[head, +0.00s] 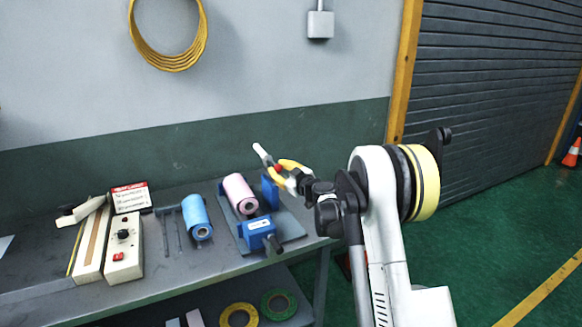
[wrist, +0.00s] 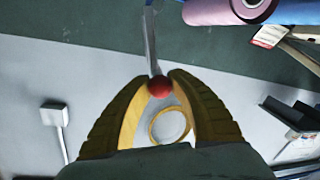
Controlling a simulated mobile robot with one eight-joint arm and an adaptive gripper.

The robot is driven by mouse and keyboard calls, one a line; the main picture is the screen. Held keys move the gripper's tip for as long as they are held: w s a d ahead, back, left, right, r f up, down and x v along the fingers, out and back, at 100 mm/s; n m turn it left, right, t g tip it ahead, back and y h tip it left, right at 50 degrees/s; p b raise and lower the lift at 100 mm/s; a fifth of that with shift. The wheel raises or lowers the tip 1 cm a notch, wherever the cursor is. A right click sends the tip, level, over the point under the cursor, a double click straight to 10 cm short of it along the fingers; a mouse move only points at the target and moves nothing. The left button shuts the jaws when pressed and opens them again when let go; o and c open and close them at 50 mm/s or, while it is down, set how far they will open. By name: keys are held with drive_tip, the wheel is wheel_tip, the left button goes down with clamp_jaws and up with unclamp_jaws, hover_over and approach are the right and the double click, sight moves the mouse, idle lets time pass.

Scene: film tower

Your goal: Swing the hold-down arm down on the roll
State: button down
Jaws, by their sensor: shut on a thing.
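The pink roll (head: 240,194) lies on the blue and grey stand (head: 258,232) near the right end of the bench. It also shows at the top of the wrist view (wrist: 215,10). The hold-down arm (head: 262,153) is raised above and beside the roll, apart from it, with a pale end. In the wrist view its thin grey bar (wrist: 150,45) runs up from a red knob (wrist: 160,87). My gripper (head: 284,172) has its yellow fingers closed around the red knob, also seen in the wrist view (wrist: 162,80). The bar's pivot is not clear.
A blue roll (head: 197,218) lies left of the stand. A sealer-like device (head: 123,250) with a knob and a red-white sign (head: 131,198) sit farther left. Tape rolls (head: 278,304) lie on the shelf below. The wall behind the bench is clear near my gripper.

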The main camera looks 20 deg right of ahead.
drive_tip(key=shift+s+a+f+n+g+h+b, duration=0.1)
drive_tip(key=shift+a+f+n+h+b, duration=0.55)
drive_tip(key=shift+a+f+n, duration=1.1)
drive_tip(key=shift+a+f+n+g+h+b, duration=0.1)
drive_tip(key=shift+a+f+n+h+b, duration=0.25)
drive_tip(key=shift+a+f+n+b, duration=1.35)
drive_tip(key=shift+s+a+f+n+g+h+p, duration=0.15)
drive_tip(key=shift+a+f+n+h, duration=0.5)
drive_tip(key=shift+n, duration=2.2)
drive_tip(key=shift+w+a+f, duration=0.1)
drive_tip(key=shift+a+f, duration=0.05)
drive_tip(key=c, duration=1.1)
unclamp_jaws()
drive_tip(key=s+r, duration=0.2)
drive_tip(key=s, duration=1)
